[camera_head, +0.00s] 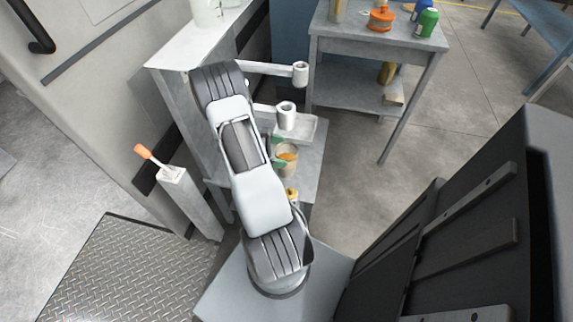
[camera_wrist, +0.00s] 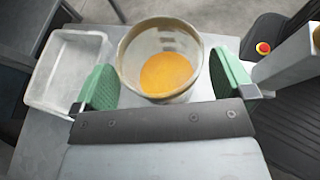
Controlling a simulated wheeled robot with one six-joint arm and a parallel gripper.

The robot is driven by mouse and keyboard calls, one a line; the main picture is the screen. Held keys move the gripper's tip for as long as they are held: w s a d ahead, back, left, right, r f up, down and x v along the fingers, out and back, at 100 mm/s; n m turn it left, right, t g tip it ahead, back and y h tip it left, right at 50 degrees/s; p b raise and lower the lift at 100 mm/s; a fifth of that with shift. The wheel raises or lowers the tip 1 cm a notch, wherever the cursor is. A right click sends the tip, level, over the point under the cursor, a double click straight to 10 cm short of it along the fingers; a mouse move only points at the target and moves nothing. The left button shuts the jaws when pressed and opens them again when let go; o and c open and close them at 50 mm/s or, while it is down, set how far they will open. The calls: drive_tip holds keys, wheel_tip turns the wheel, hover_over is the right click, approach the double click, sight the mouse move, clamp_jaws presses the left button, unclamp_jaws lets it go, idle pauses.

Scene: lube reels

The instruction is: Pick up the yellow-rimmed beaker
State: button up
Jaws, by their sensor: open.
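A beaker (camera_wrist: 136,60) with a pale yellowish-tan rim and orange contents stands upright on a grey surface. It also shows in the head view (camera_head: 288,170), partly hidden by my arm. My gripper (camera_wrist: 165,82) is open, with one green finger pad on either side of the beaker. A gap shows between the right pad and the beaker; the left pad looks very near its wall, and I cannot tell if it touches. In the head view a little green of my gripper (camera_head: 278,152) shows beside the beaker.
A shallow white tray (camera_wrist: 40,92) lies left of the beaker; the head view shows it too (camera_head: 307,127). Two white cylinders on brackets (camera_head: 300,72) jut out nearby. A bench (camera_head: 340,36) with coloured containers stands behind.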

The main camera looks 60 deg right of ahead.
drive_tip(key=shift+x, duration=0.95)
drive_tip(key=shift+c, duration=0.5)
drive_tip(key=c, duration=1.2)
drive_tip(key=shift+c, duration=0.4)
drive_tip(key=shift+r, duration=0.15)
